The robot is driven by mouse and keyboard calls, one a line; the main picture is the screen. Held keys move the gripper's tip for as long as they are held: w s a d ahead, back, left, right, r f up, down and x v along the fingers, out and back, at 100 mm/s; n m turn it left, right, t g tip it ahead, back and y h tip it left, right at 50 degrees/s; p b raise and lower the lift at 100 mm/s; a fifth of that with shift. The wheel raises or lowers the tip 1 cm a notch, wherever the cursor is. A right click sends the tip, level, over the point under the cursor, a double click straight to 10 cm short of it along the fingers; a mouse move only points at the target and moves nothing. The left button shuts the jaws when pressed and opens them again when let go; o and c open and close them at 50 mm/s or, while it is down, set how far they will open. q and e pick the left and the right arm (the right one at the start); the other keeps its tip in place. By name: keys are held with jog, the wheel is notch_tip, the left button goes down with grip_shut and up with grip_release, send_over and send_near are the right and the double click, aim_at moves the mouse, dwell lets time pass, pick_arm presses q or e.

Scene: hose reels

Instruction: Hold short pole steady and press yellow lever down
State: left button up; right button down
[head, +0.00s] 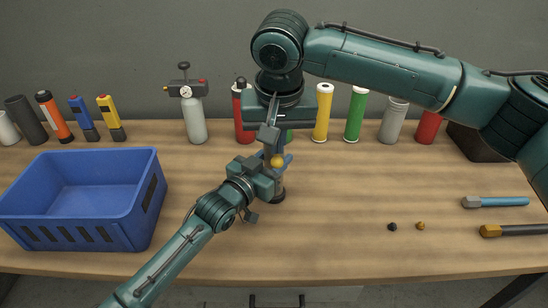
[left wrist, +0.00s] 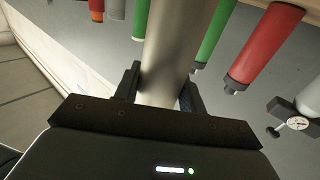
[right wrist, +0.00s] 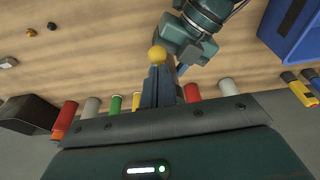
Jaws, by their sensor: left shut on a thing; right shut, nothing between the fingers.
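The short pole (head: 277,184) stands upright near the middle of the table; it fills the gap between my left fingers in the left wrist view (left wrist: 168,55). My left gripper (head: 266,172) is shut on it from the front left. The yellow lever's round knob (head: 277,162) shows at the pole's upper part and also in the right wrist view (right wrist: 157,54). My right gripper (head: 275,147) points down from above, shut and empty, its tips at the knob. I cannot tell whether they touch it. The rest of the lever is mostly hidden by the grippers.
A blue crate (head: 140,212) stands at the left. Several bottles and cylinders line the back, including a grey one with a gauge (head: 194,115). Two tools, one blue (head: 503,202), lie at the right. Two small nuts (head: 392,227) lie on the clear front right area.

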dwell(0.3)
jog(key=w+v, duration=0.2)
jog(key=v, duration=0.6)
jog(key=shift+r, duration=0.35)
jog(key=shift+s, duration=0.1)
jog(key=shift+s+d, duration=0.15)
jog(key=shift+s, duration=2.8)
pick_arm(q)
jog(key=o, duration=1.3)
